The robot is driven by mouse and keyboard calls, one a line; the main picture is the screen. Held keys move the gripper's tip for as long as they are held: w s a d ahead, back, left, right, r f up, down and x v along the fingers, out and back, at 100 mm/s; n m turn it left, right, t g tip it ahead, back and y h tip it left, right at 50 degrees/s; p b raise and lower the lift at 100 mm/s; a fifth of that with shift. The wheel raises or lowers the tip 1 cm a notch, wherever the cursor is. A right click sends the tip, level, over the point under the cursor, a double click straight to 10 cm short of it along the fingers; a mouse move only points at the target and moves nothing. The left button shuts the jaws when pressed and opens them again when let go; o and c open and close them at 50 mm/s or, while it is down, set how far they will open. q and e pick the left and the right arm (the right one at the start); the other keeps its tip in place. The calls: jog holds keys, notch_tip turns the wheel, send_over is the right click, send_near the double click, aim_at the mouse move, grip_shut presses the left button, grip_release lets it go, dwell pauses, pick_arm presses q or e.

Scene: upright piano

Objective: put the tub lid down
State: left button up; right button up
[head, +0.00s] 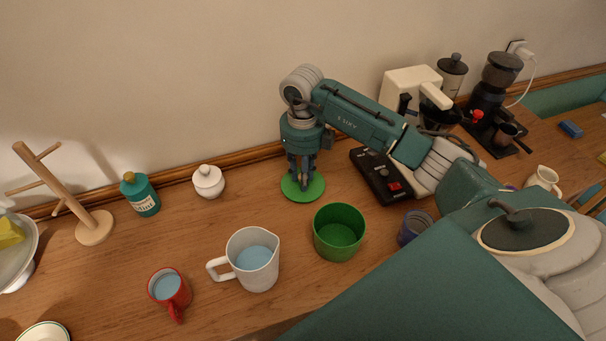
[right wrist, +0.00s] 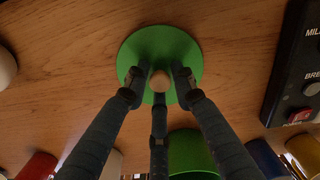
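The tub lid (head: 303,188) is a flat green disc, low over the wooden counter or on it, behind the green tub (head: 339,232). My right gripper (head: 302,177) points straight down over the lid's middle. In the right wrist view, its fingers surround the small pale knob of the lid (right wrist: 160,47), close to it. I cannot tell whether they press on the knob. The lid looks level; whether its underside touches the counter is not clear. The tub stands open and upright, with nothing seen inside. My left gripper is not in view.
A white jug (head: 257,263) and a red mug (head: 170,290) stand left of the tub. A white lidded pot (head: 208,181) and a green bottle (head: 140,194) are farther left. A dark control box (head: 381,178) stands right of the lid. Bare counter lies left of the lid.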

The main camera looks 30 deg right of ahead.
jog(key=shift+o, duration=0.3)
jog(key=shift+r, duration=0.1)
jog(key=shift+r, duration=0.25)
notch_tip(320, 180, up, 12)
jog(key=b, duration=0.2)
jog(key=shift+f, duration=0.15)
jog(key=shift+w, duration=0.1)
